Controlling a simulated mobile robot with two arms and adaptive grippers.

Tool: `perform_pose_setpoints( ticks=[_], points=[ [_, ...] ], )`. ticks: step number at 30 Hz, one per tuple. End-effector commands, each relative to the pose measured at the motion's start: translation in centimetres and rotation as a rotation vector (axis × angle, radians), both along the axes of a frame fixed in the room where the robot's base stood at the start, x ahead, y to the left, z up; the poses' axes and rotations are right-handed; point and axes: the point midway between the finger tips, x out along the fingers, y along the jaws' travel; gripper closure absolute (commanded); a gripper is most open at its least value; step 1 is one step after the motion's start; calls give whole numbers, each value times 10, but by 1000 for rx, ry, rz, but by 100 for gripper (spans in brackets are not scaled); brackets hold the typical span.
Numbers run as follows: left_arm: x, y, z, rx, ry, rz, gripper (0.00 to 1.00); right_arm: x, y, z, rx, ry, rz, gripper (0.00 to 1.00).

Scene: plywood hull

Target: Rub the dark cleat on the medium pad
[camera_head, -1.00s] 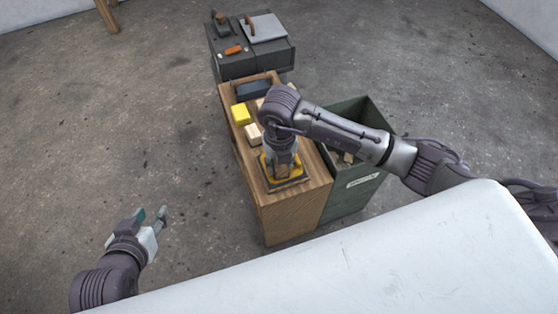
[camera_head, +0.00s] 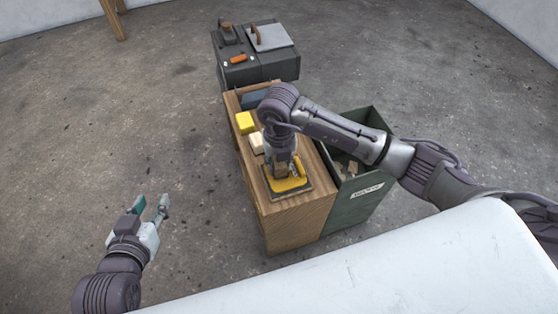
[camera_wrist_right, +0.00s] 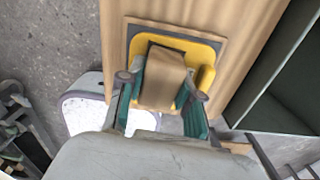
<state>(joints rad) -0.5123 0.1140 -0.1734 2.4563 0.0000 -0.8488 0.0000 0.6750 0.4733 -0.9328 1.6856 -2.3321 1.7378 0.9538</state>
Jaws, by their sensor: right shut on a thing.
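My right gripper (camera_head: 282,172) is shut on a brown wooden block, which I take for the cleat (camera_wrist_right: 163,80). In the right wrist view the block stands between the two green fingers (camera_wrist_right: 162,108). It is over a yellow pad (camera_wrist_right: 207,52) in a dark-edged square holder. The same yellow pad (camera_head: 293,185) shows in the head view at the near end of a wooden cabinet top. The block appears to meet the pad, but its underside is hidden. My left gripper (camera_head: 150,207) is open and empty, over the floor left of the cabinet.
A yellow block (camera_head: 245,122) and a cream block (camera_head: 256,143) lie behind the pad on the wooden cabinet (camera_head: 295,228). A green bin (camera_head: 350,215) with scraps stands against its right side. A dark cabinet (camera_head: 262,72) stands behind. Floor to the left is clear.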

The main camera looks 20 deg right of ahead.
Motion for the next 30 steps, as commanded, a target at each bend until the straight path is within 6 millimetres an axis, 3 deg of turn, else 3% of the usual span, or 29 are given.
perform_pose_setpoints(
  ticks=[30],
  points=[
    [-55,22,-47,86,378,28,60,-32,-1,-4,-2,4,0,93]
  ],
)
